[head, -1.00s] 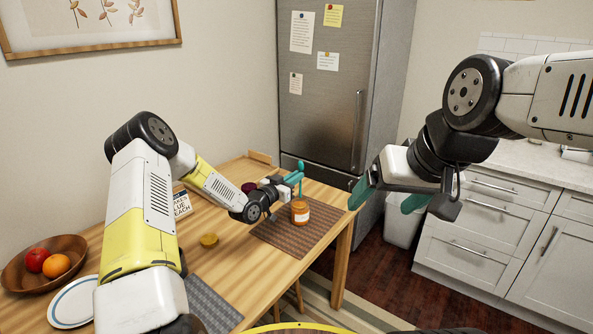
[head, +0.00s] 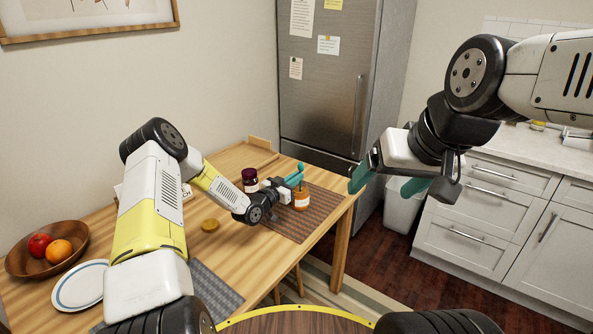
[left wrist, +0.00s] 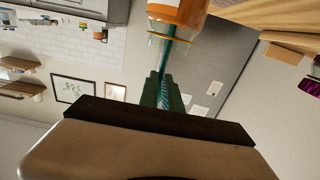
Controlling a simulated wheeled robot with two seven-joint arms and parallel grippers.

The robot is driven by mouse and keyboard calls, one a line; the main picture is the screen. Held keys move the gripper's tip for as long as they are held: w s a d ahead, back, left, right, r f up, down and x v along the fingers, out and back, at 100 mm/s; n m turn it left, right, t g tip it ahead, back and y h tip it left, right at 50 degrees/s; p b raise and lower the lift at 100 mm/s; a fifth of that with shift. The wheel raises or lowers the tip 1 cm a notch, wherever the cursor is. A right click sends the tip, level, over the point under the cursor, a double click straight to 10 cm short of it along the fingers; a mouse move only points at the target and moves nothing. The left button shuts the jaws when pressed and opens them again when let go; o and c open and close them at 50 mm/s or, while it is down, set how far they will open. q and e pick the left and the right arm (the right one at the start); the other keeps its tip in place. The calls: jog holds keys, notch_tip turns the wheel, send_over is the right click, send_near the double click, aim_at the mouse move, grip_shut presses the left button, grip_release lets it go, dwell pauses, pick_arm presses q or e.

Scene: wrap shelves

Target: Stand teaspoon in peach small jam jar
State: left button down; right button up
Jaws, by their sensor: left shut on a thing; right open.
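The peach jam jar (head: 301,201) stands upright on the woven mat at the table's right end. It looks orange with a pale label, and shows at the top of the left wrist view (left wrist: 178,12). My left gripper (head: 293,182) is shut on the teal teaspoon (head: 300,168), just above the jar's mouth. The spoon is about upright, its top end above the fingers. In the left wrist view the fingers (left wrist: 164,90) point at the jar's clear rim; how deep the spoon's lower end sits is hidden. My right gripper (head: 388,181) is open and empty, off the table to the right.
A dark-lidded jar (head: 249,180) stands left of the peach jar, near my left wrist. A yellow lid (head: 210,225) lies on the table (head: 226,250). A fruit bowl (head: 20,262) and a plate (head: 78,287) are at the left. The fridge (head: 335,80) stands behind.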

pick_arm(q)
jog(key=c, duration=1.5)
grip_release()
jog(key=shift+v, duration=3.9)
jog(key=shift+r, duration=0.1)
